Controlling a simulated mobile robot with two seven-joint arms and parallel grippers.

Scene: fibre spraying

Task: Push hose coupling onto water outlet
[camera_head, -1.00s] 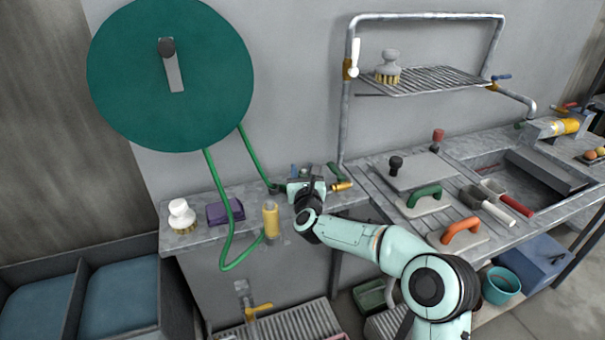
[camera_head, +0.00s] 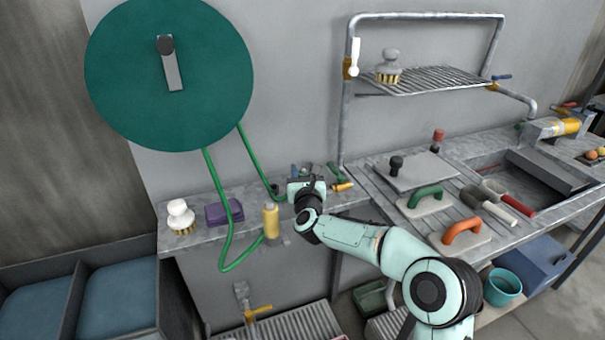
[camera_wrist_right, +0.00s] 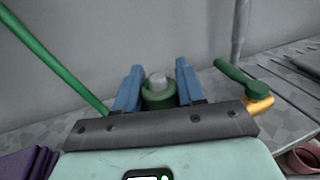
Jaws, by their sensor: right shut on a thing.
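My right gripper (camera_head: 305,173) is over the back of the grey ledge by the wall. In the right wrist view its two blue fingers (camera_wrist_right: 158,88) stand either side of a short green cylinder, taken as the hose coupling (camera_wrist_right: 158,99), and are shut on it. A pale grey round tip shows at the cylinder's top; I cannot tell whether it belongs to the coupling or to an outlet behind. A brass spout (camera_head: 342,187) with a green lever is right of the gripper, apart from it, possibly the water outlet. My left gripper is not in view.
A green hose (camera_head: 257,160) runs from the large reel (camera_head: 205,85) towards my gripper; another length loops past the ledge front. A yellow cylinder (camera_head: 271,221), purple block (camera_head: 224,213) and white brush (camera_head: 180,212) stand left of the gripper. A pipe rack (camera_head: 346,120) rises on the right.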

